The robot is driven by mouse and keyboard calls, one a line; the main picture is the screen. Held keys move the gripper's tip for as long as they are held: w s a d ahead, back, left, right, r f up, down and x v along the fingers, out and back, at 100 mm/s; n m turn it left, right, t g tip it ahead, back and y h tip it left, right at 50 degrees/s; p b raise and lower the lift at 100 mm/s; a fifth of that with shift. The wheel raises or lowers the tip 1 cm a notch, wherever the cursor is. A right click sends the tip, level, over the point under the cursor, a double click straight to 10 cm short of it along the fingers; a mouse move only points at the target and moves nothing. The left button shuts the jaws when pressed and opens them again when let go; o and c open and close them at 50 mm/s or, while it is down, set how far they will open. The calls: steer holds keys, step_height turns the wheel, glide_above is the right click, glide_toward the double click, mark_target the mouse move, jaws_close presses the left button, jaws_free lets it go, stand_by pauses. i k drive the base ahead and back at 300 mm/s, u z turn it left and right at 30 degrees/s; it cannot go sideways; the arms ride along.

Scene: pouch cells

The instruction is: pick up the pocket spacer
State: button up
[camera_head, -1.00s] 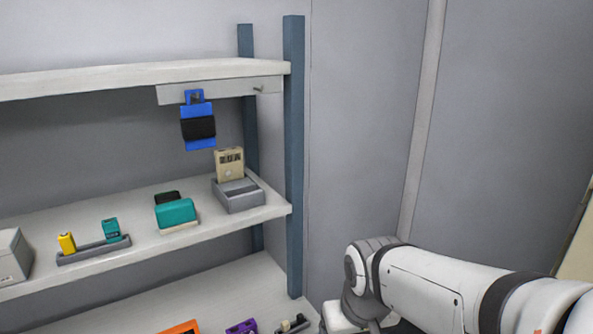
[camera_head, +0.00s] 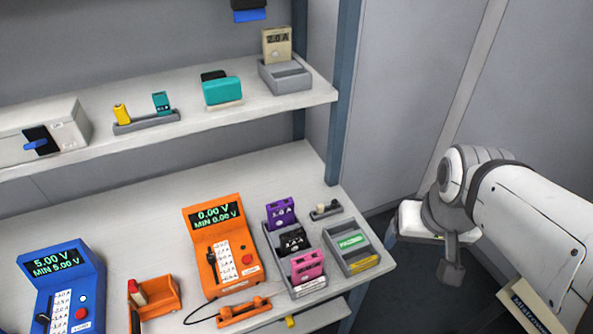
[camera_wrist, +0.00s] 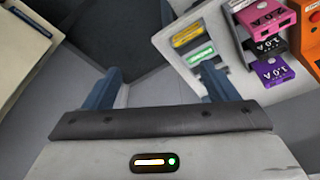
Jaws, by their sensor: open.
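I cannot tell for sure which thing is the pocket spacer. A small cream-and-dark piece (camera_head: 325,209) lies in a little dark holder at the bench's back right.
A grey rack (camera_head: 272,240) holds purple (camera_head: 280,213), black and pink (camera_head: 307,265) cells. An orange meter (camera_head: 220,250) and a blue meter (camera_head: 65,290) stand to the left. A shelf (camera_head: 225,119) hangs above the bench. A pale labelled box (camera_head: 530,305) is below my arm.

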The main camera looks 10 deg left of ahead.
mark_target(138, 294)
steer(key=u, duration=2.2)
steer(key=k, duration=1.25)
steer(key=u, duration=0.6)
steer(key=i, duration=1.85)
steer(key=z, duration=0.6)
